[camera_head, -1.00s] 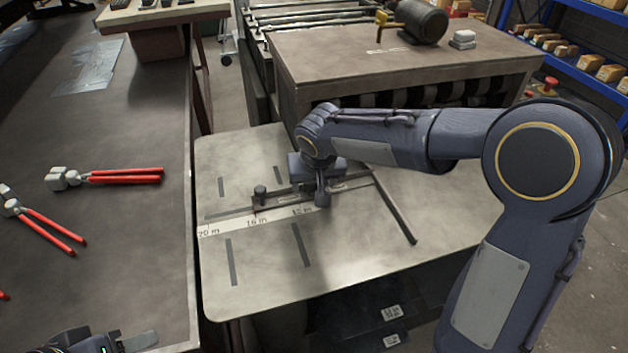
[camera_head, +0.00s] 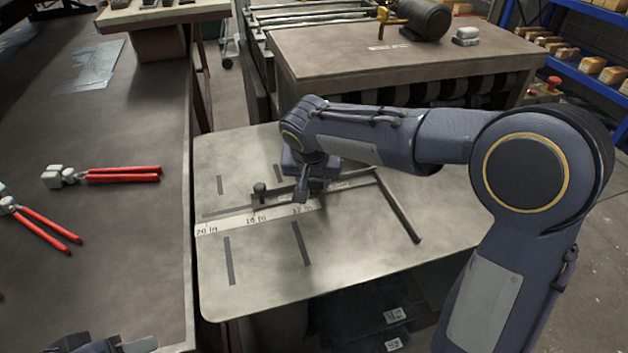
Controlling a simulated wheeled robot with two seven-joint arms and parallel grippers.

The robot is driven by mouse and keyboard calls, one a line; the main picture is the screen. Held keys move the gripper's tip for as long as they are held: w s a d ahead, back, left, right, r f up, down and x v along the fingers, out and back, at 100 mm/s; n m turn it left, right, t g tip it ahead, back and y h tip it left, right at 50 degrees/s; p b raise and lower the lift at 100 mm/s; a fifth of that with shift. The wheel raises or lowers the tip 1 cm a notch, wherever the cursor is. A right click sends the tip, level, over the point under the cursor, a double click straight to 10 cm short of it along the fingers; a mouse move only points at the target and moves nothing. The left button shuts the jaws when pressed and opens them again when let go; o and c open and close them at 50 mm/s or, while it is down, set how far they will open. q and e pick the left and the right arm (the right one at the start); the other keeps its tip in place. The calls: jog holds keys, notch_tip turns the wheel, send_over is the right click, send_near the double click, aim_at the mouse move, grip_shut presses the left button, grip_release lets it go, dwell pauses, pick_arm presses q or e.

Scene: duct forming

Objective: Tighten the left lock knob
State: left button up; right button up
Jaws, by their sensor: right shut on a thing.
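The flat metal table (camera_head: 350,255) carries a scale strip (camera_head: 232,225) with inch marks and a dark bar (camera_head: 278,190) along it. A small dark upright knob (camera_head: 260,189) stands at the bar's left end, clear of my gripper. My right gripper (camera_head: 302,198) points down at the bar, to the right of that knob and beside the 12 in mark. It is shut on a small part there. The jaws hide this part, so I cannot tell which it is. My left gripper (camera_head: 138,345) shows only partly at the bottom left edge; its opening is unclear.
A dark workbench (camera_head: 120,240) on the left holds red-handled pliers (camera_head: 120,175) and another red-handled tool (camera_head: 40,225). A machine with a brown top (camera_head: 400,65) stands behind the table. A long thin arm (camera_head: 400,210) slants across the table's right half. The table's front is clear.

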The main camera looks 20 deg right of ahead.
jog(key=o, duration=1)
jog(key=shift+v, duration=3.95)
